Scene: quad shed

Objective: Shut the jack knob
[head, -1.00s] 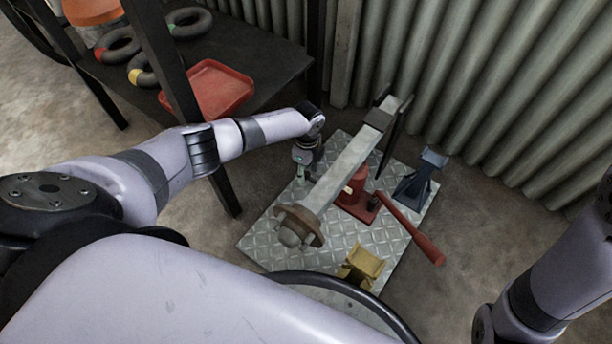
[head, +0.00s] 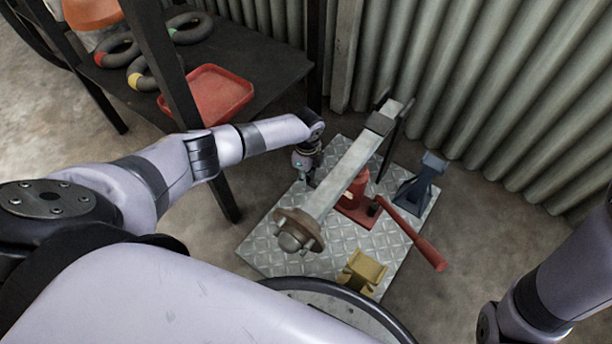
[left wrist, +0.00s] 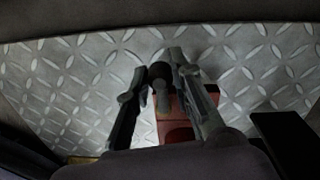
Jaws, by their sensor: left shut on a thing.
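The red jack (head: 357,190) stands on the diamond-plate sheet under a grey axle beam, its long red handle (head: 415,236) slanting down to the right. My left gripper (head: 309,182) is low on the left side of the beam, pointing down beside the jack. In the left wrist view, its two fingers close around the dark jack knob (left wrist: 162,78), with a ribbed stem below it and the red jack base (left wrist: 174,128) behind. In the head view the knob is hidden behind my gripper and the beam. My right gripper is out of view; only its arm shows at the lower right.
The grey axle beam (head: 347,172) with its hub passes over the jack. A blue stand (head: 424,182) and a yellow chock (head: 361,270) rest on the plate (head: 270,245). A black shelf with a red tray (head: 215,93) stands left, corrugated wall behind.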

